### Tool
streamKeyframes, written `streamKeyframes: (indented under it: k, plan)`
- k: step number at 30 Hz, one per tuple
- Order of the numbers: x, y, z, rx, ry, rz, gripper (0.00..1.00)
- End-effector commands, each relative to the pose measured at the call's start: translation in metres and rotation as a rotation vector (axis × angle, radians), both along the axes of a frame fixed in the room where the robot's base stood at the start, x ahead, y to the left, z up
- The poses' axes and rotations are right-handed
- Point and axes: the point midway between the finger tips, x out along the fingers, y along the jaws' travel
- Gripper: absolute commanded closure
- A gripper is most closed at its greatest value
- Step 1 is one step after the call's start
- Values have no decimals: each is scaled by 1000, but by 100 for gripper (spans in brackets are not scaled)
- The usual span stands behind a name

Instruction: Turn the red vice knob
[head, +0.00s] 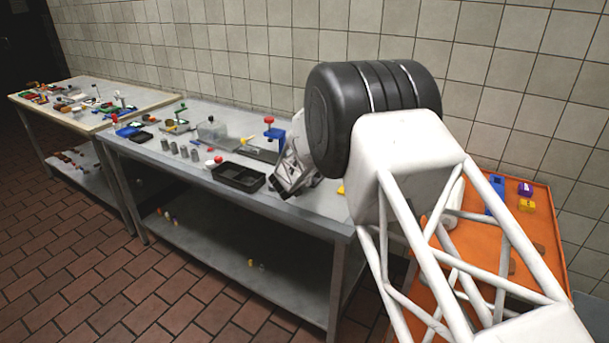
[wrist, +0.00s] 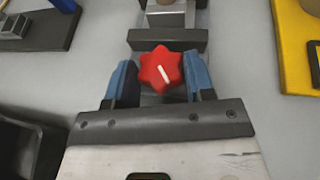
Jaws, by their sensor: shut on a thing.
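The red vice knob (wrist: 161,69) is star-shaped with a white mark line slanting down to the right. In the wrist view it sits between the two blue-padded fingers of my gripper (wrist: 160,80), which are shut on it. Behind the knob lies the dark and grey vice body (wrist: 168,38), with a brownish round thing at its top edge. In the head view my gripper (head: 292,172) reaches down to the grey table; my arm hides the knob and most of the vice there.
A black tray (head: 239,176) lies left of my gripper on the grey table (head: 300,213). A blue stand with a red top (head: 272,131) is just behind. In the wrist view a yellow-edged thing (wrist: 293,45) is at right and a blue-edged board (wrist: 62,22) at upper left.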

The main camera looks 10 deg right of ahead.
Motion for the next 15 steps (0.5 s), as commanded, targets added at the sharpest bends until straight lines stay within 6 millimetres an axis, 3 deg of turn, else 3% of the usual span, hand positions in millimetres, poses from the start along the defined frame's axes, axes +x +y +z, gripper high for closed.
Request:
streamKeyframes:
  k: [15]
  plan:
    - [5,6,0,0,0,-340,75]
